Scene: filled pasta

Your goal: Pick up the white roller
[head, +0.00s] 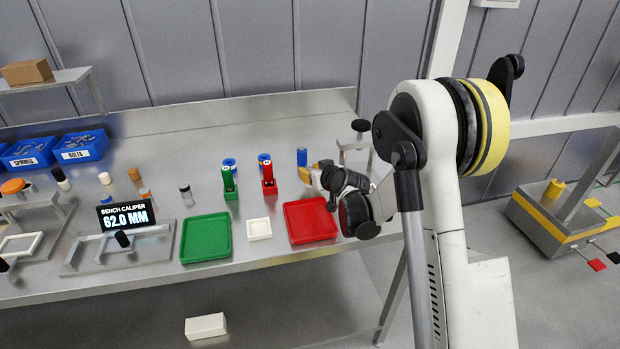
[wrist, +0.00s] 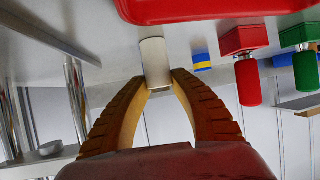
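The white roller (wrist: 154,58) is a small pale cylinder. In the wrist view, where the bench appears at the top, it stands between the tips of my gripper's tan, ribbed fingers (wrist: 158,82). The fingers curve in close and appear to touch it on both sides. Its far end is at or very near the bench surface; I cannot tell whether there is a gap. In the head view my gripper (head: 316,178) is low over the bench behind the red tray, with the roller (head: 304,175) partly hidden by it.
The red tray (head: 290,230) is just in front of my gripper. The red holder (head: 269,187) and green holder (head: 231,190) stand to the left, with a blue roller (head: 302,157) behind. A metal stand (head: 356,145) is close on the right. A green tray (head: 184,245) lies further left.

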